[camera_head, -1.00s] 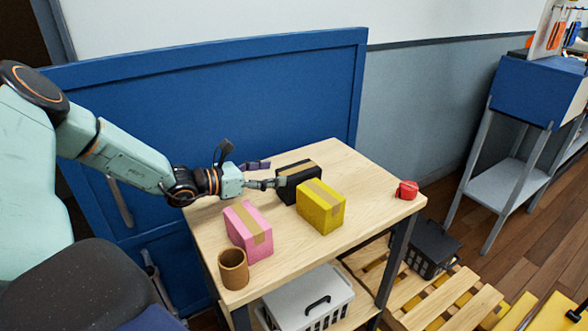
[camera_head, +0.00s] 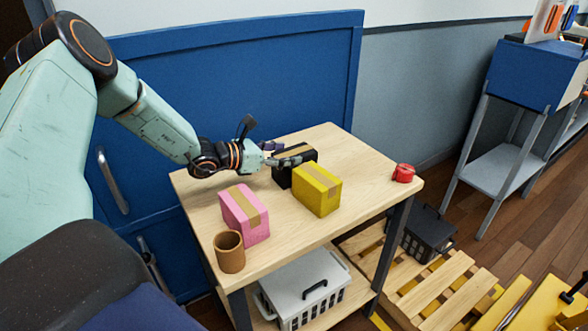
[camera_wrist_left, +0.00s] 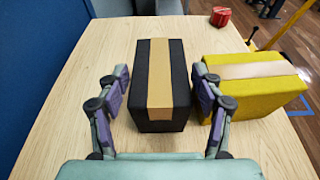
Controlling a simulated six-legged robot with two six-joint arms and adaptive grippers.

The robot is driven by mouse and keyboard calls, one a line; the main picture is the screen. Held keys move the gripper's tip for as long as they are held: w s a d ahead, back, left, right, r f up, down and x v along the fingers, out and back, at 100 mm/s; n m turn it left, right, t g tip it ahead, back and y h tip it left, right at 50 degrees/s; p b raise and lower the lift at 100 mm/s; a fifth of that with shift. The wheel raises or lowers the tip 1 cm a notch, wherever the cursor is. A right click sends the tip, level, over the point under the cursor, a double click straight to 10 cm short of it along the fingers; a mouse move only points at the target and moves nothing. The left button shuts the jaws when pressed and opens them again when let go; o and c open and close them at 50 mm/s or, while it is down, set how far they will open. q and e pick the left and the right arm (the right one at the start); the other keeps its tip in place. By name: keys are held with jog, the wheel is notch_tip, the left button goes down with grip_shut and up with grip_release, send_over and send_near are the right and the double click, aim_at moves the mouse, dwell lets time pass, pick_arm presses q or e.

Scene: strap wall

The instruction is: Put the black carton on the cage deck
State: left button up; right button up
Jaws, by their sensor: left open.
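The black carton (camera_head: 283,176) with a tan tape strip stands on the wooden table, behind and left of the yellow carton (camera_head: 316,194). My left gripper (camera_head: 279,154) is at its left end, open. In the left wrist view the black carton (camera_wrist_left: 160,85) lies straight ahead, its near end between the spread fingers of the left gripper (camera_wrist_left: 160,95), with a gap at the left finger and a narrower one at the right. The right finger is close to the yellow carton (camera_wrist_left: 250,90). My right gripper is not in view. I cannot identify a cage deck for certain.
A pink carton (camera_head: 238,215) and a brown cup (camera_head: 229,252) stand at the table's near left. A red object (camera_head: 403,173) sits at the right corner. A grey crate (camera_head: 305,290) is on the lower shelf; a black crate (camera_head: 428,235) is on a wooden pallet (camera_head: 440,288).

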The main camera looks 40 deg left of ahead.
pick_arm(q)
jog(key=shift+x, duration=0.9)
jog(key=shift+s, duration=0.1)
jog(key=shift+c, duration=0.4)
jog(key=c, duration=0.3)
jog(key=shift+r, duration=0.1)
jog(key=c, duration=0.8)
